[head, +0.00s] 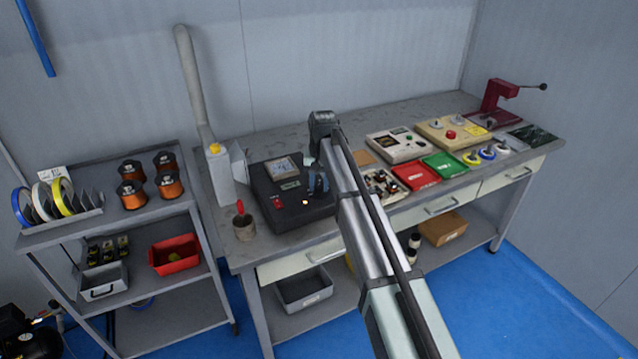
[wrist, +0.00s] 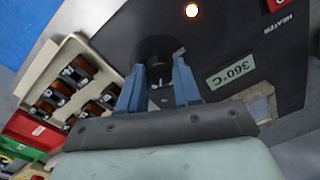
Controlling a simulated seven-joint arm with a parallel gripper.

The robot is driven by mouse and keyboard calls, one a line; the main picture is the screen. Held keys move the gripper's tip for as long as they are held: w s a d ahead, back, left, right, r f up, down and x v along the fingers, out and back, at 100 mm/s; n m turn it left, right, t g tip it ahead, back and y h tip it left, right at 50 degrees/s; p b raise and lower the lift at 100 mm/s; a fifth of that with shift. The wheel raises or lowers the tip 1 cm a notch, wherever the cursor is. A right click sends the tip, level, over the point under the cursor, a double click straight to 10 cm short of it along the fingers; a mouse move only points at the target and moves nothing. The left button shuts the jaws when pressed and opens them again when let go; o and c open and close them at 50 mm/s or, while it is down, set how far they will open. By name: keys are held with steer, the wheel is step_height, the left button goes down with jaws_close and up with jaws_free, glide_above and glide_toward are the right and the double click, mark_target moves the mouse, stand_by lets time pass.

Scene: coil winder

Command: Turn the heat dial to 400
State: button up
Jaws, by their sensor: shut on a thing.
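The dark heater box (head: 262,182) stands on the bench, and its black top fills much of the wrist view (wrist: 225,30). The heat dial is a small black knob (wrist: 157,72) on that top. My gripper (wrist: 158,84) has its two blue fingers closed on either side of the dial; in the head view the gripper (head: 318,185) is over the right part of the box. The fingers hide part of the dial and any scale marks. A display (wrist: 230,70) beside it, upside down in the wrist view, reads 360°C. An orange lamp (wrist: 192,10) glows.
A red switch (head: 277,202) sits on the box's left side. A beige terminal block (head: 382,186) stands close to its right, with red (head: 415,176) and green (head: 446,165) trays beyond. A cup with a red-handled tool (head: 244,230) is at the front left.

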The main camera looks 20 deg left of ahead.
mark_target(321, 187)
steer(key=shift+m, duration=0.6)
steer(key=o, duration=1.1)
steer(key=shift+c, duration=0.2)
step_height(321, 187, up, 14)
steer(key=shift+d, duration=0.3)
steer(key=shift+f, duration=0.1)
